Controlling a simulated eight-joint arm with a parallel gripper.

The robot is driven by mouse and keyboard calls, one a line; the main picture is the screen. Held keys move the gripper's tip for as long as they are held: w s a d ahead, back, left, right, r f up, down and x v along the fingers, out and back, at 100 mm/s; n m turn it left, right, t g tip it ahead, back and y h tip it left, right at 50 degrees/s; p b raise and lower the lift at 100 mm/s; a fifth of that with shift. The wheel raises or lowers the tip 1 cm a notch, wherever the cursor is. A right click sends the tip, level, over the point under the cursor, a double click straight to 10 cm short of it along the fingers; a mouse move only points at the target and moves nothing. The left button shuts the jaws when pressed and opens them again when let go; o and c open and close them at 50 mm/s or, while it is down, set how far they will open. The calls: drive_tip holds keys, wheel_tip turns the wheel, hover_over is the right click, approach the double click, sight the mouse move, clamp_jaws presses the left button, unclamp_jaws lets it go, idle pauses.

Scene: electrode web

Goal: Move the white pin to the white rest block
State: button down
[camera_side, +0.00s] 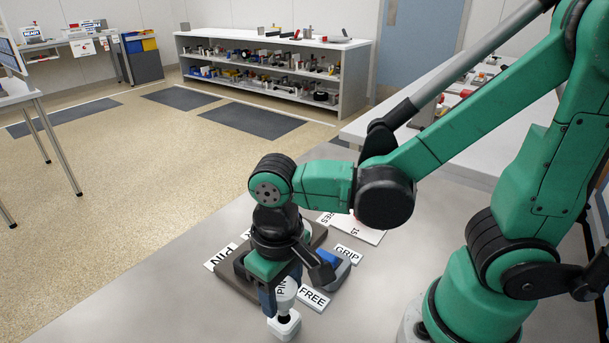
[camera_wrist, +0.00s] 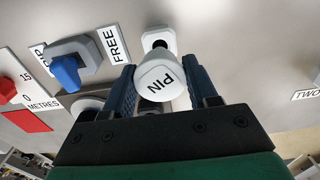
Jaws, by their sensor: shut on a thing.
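The white pin (camera_side: 287,290), marked PIN, is between the fingers of my gripper (camera_side: 277,290), which is shut on it. The wrist view also shows the pin (camera_wrist: 158,84) between the blue fingers of my gripper (camera_wrist: 161,84). The white rest block (camera_side: 284,328) is on the table at the front, just below the pin in the side view. In the wrist view the block (camera_wrist: 152,31) shows beyond the pin, with a dark opening partly in sight. The pin's lower end is hidden, so I cannot tell whether it touches the block.
A grey block with a blue lever (camera_wrist: 66,73) stands beside the gripper, with a FREE label (camera_side: 313,299) and a GRIP label (camera_side: 347,254). A dark base plate (camera_side: 228,279) lies behind the gripper. The table left of the block is clear.

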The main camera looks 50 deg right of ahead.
sight(282, 290)
drive_tip(key=shift+f, duration=1.65)
drive_tip(key=shift+c, duration=0.8)
unclamp_jaws()
drive_tip(key=shift+r, duration=2.8)
drive_tip(key=w+d+r+t, duration=0.2)
drive_tip(key=d+t, duration=0.1)
drive_tip(key=d, duration=0.2)
drive_tip(key=w+d+r+t, duration=0.2)
drive_tip(key=d+r+t, duration=0.1)
drive_tip(key=d+t, duration=0.1)
drive_tip(key=shift+w+d, duration=0.35)
drive_tip(key=shift+d, duration=0.2)
